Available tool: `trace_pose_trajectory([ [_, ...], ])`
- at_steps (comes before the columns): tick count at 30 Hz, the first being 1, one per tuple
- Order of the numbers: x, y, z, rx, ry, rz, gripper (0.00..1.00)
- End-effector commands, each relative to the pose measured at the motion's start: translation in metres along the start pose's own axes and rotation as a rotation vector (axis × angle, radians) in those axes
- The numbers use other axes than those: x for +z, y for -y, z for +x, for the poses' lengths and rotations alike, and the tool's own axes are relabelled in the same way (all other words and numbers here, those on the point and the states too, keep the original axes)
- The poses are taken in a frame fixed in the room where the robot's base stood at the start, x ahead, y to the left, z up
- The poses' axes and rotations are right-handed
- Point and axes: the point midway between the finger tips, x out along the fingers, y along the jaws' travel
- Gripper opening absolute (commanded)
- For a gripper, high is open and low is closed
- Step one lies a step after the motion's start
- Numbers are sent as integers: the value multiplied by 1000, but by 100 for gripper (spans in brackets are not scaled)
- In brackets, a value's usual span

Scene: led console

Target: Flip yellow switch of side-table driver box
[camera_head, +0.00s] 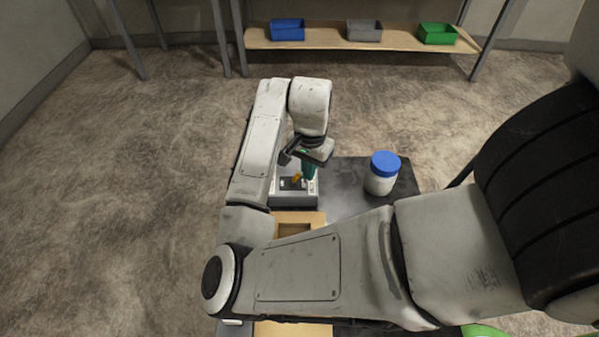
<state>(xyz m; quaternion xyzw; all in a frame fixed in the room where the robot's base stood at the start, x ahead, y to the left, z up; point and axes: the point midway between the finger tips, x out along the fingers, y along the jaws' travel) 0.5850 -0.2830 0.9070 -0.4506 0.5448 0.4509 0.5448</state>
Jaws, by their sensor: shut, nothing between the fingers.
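The driver box (291,200) is a small grey box with a dark top panel, standing on the dark side table (345,175). Its yellow switch (297,177) shows as a small yellow piece on the panel. My gripper (309,176) is shut and empty, pointing down over the box close beside the yellow switch.
A white jar with a blue lid (382,174) stands right of the box. A wooden tray (315,219) lies in front, partly hidden by my arm. A far shelf (350,40) holds blue (288,30), grey (364,30) and green (437,34) bins. Open floor lies left.

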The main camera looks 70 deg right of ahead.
Motion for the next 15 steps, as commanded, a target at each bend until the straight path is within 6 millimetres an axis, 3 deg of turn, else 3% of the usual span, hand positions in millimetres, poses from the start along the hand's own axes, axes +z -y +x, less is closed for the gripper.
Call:
trace_pose_trajectory([
  [15, 5, 9, 0, -1, 0, -2, 0],
])
